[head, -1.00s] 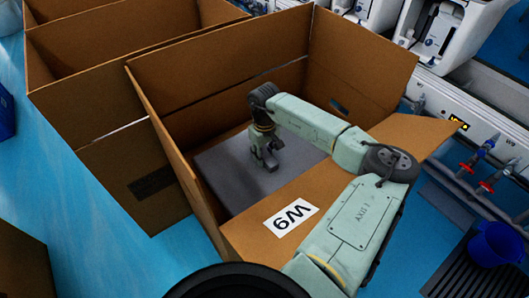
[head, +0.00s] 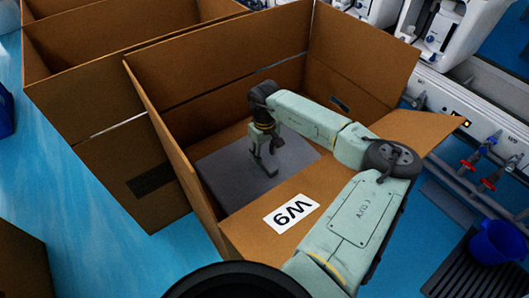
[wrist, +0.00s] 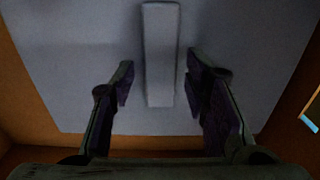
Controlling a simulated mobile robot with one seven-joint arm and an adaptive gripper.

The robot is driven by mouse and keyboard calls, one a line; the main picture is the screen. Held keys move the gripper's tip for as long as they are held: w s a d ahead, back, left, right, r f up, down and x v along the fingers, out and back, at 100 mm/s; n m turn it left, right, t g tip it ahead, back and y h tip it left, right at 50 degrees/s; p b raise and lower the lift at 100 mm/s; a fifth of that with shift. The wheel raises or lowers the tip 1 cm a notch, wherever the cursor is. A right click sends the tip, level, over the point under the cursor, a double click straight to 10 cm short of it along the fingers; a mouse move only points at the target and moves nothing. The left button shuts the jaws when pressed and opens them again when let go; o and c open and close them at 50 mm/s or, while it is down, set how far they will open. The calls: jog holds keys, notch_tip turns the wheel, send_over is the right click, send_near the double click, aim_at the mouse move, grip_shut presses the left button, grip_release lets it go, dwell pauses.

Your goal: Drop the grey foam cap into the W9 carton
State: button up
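The grey foam cap (head: 222,182) is a broad flat slab lying inside the W9 carton (head: 168,120). The carton is open, and its white W9 label (head: 291,213) is on the near panel. My gripper (head: 264,168) reaches down into the carton over the slab. In the wrist view, the cap (wrist: 75,55) has a pale raised bar in its middle. My gripper's fingers (wrist: 161,88) stand open on both sides of this bar, with a gap on each side. The carton floor under the cap is hidden.
Another open carton (head: 75,95) stands close behind to the left. Equipment with red-handled valves (head: 470,165) and a blue cup (head: 497,242) are at the right. The carton walls stand around my forearm. Blue floor (head: 95,255) is clear at the lower left.

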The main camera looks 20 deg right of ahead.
jog(key=shift+o, duration=0.5)
jog(key=shift+r, duration=0.1)
jog(key=shift+r+p, duration=0.35)
jog(key=shift+p, duration=0.2)
notch_tip(320, 180, up, 12)
jog(key=b, duration=0.2)
jog(key=shift+r+b, duration=0.15)
jog(key=shift+b, duration=0.25)
